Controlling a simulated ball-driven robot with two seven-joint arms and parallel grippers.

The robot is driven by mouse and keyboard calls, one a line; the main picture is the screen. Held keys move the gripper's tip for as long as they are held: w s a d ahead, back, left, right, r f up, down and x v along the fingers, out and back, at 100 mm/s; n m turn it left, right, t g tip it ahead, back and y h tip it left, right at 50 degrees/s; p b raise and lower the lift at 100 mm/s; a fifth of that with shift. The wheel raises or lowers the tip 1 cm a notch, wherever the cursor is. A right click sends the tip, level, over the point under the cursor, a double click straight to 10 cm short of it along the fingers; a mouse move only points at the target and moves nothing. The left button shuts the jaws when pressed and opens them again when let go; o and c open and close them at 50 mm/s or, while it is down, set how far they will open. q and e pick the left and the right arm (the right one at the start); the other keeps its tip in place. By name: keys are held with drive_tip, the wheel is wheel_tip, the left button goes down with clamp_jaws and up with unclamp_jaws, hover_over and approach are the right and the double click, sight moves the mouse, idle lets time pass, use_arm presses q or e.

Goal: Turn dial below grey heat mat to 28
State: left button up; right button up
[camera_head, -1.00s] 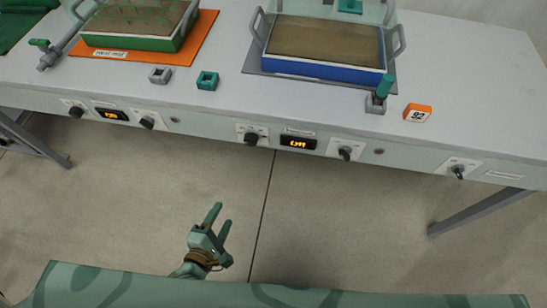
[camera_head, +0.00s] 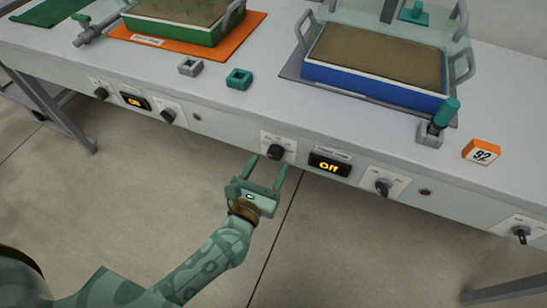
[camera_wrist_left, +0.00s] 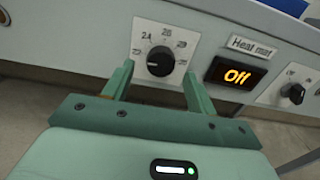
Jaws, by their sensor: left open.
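The grey heat mat (camera_head: 291,67) lies on the bench under a tray with a blue base. The black dial (camera_head: 276,152) sits on a white plate on the bench front below it; it also shows in the left wrist view (camera_wrist_left: 160,62), with numbers around it, 24 and 26 readable. The display (camera_head: 329,165) to its right reads Off. My left gripper (camera_head: 266,167) is open just in front of the dial. In the left wrist view its fingers stand on either side of the dial, with no visible contact. My right gripper is out of view.
A switch knob (camera_head: 383,186) is right of the display. Another tray (camera_head: 178,30) stands on an orange mat (camera_head: 243,36), with its own dials and display below.

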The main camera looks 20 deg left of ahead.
sight(273, 157)
use_arm(q)
drive_tip(key=shift+w, duration=1.65)
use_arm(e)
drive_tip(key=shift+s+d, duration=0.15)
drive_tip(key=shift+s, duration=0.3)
